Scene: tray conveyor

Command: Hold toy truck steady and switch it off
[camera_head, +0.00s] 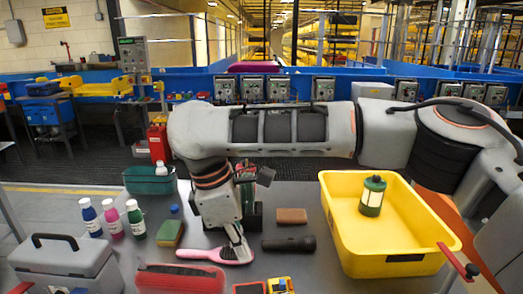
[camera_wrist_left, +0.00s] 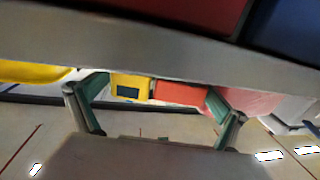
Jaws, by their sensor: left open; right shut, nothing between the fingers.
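A red and yellow object that looks like the toy truck (camera_head: 280,286) lies at the table's near edge in the head view, cut off by the frame's bottom. In the left wrist view its yellow part (camera_wrist_left: 131,87) with a dark window and its red part (camera_wrist_left: 180,92) show between the fingers of my left gripper (camera_wrist_left: 157,115). That gripper is open, and I cannot tell whether it touches the truck. No switch can be made out. My right gripper (camera_head: 238,247) is shut and empty, pointing down by the pink hairbrush (camera_head: 216,255), behind and left of the truck.
A yellow tray (camera_head: 437,262) holding a green lantern (camera_head: 372,196) stands at the right. A black flashlight (camera_head: 289,243), red case (camera_head: 180,279), sponge (camera_head: 169,233), several bottles (camera_head: 113,219) and a grey toolbox (camera_head: 62,262) crowd the table. My right arm spans the view.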

